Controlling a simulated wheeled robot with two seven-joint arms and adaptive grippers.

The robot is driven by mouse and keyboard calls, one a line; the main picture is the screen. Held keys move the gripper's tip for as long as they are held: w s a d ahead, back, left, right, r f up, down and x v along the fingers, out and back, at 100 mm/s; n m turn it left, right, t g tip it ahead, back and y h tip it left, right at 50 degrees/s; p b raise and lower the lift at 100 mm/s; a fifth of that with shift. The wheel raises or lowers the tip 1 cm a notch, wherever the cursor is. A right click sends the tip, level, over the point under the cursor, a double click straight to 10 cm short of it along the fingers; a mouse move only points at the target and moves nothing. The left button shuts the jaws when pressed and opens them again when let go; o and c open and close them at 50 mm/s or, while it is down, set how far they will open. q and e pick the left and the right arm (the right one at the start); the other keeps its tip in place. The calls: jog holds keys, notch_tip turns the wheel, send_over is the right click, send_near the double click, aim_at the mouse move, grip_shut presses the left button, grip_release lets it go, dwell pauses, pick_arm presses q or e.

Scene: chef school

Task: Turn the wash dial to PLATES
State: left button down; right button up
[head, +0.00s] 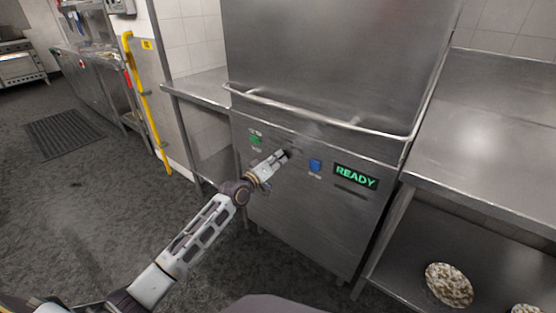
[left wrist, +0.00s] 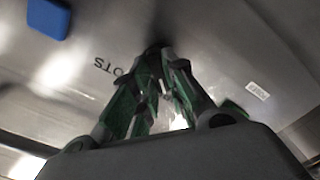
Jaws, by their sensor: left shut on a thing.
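The wash dial (left wrist: 157,46) is a small dark knob on the front panel of the steel dishwasher (head: 300,200), mostly hidden by my fingers. My left gripper (head: 281,156) reaches the panel from below left. In the left wrist view my left gripper (left wrist: 163,65) is shut on the dial, one finger on each side. The word POTS shows upside down on the panel beside the dial. The PLATES marking and the dial's pointer cannot be made out. My right gripper is not in view.
A blue button (head: 315,165) and a lit READY display (head: 355,177) are right of the dial; a green button (head: 256,141) is left. A handle bar (head: 310,112) crosses above. Steel tables flank the machine. A speckled plate (head: 449,285) is on the lower right shelf.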

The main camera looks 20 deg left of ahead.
pick_arm(q)
jog(key=shift+r+m+p, duration=0.1)
jog(key=shift+m+p, duration=1.55)
jog(key=shift+m, duration=0.95)
jog(key=m+p, duration=0.2)
jog(key=m, duration=0.1)
jog(key=shift+d, duration=0.1)
jog(key=shift+m+p, duration=0.55)
jog(key=shift+m, duration=0.15)
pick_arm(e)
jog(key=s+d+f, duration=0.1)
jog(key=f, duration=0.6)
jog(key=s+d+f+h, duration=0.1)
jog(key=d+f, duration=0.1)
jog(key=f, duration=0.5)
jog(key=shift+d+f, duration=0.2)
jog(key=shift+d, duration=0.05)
pick_arm(q)
jog(key=c, duration=1.4)
grip_release()
jog(key=shift+c, duration=0.2)
